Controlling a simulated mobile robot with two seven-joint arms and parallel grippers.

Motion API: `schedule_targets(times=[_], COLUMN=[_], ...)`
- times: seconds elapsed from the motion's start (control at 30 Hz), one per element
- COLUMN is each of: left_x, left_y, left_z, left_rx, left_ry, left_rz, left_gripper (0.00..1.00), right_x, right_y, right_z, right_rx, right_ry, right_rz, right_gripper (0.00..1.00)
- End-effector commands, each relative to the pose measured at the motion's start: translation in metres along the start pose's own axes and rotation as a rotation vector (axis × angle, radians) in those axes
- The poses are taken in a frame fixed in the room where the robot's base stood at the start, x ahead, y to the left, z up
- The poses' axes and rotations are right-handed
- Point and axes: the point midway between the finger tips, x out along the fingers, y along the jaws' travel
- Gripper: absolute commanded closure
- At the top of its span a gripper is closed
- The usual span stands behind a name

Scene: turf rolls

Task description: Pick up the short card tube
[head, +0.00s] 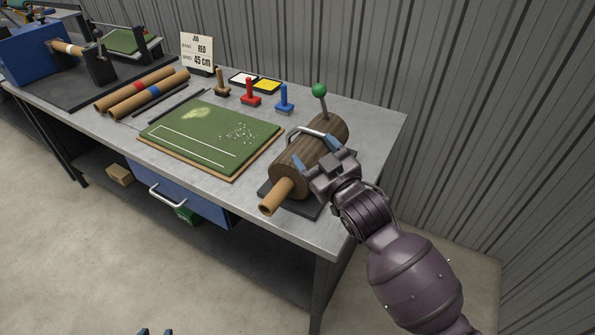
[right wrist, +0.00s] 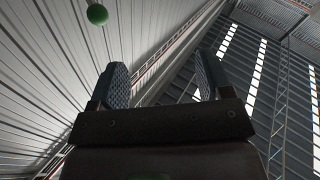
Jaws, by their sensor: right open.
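A brown card tube (head: 275,197) sticks out of the near end of a dark wooden drum (head: 291,172); its other end is hidden, so I cannot tell its length. Two other brown tubes lie at the left of the bench, one with a red band (head: 132,90) and one with a blue band (head: 150,94). My right gripper (head: 315,153) is open above the drum, near its metal handle (head: 308,132). In the right wrist view (right wrist: 160,85) nothing is between its fingers. My left gripper (head: 155,332) shows only two separated fingertips at the bottom edge, away from the bench.
A green turf board (head: 205,142) lies mid-bench. Red (head: 250,95) and blue (head: 284,102) stamps, ink pads and a job card (head: 197,52) stand behind it. A green-knobbed lever (head: 320,92) rises behind the drum. The bench's right corner (head: 385,118) is clear.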

Motion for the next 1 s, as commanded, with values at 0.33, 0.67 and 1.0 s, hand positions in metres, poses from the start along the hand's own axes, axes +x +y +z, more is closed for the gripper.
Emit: schedule_targets(times=[0.33,0.67,1.0], left_x=[0.004,0.006,0.006], left_y=[0.001,0.001,0.001], left_z=[0.002,0.005,0.012], left_rx=[0.001,0.001,0.000], left_ry=[0.003,0.001,-0.007], left_rz=[0.001,0.002,0.001], left_gripper=[0.57,0.57,0.57], right_x=[0.062,0.058,0.017], right_y=[-0.068,-0.159,-0.256], right_z=[-0.150,-0.257,-0.281], right_rx=[-0.291,-0.557,-0.890], right_ry=[0.393,0.788,1.110], right_rz=[-0.158,-0.373,-0.773], right_gripper=[0.28,0.28,0.28])
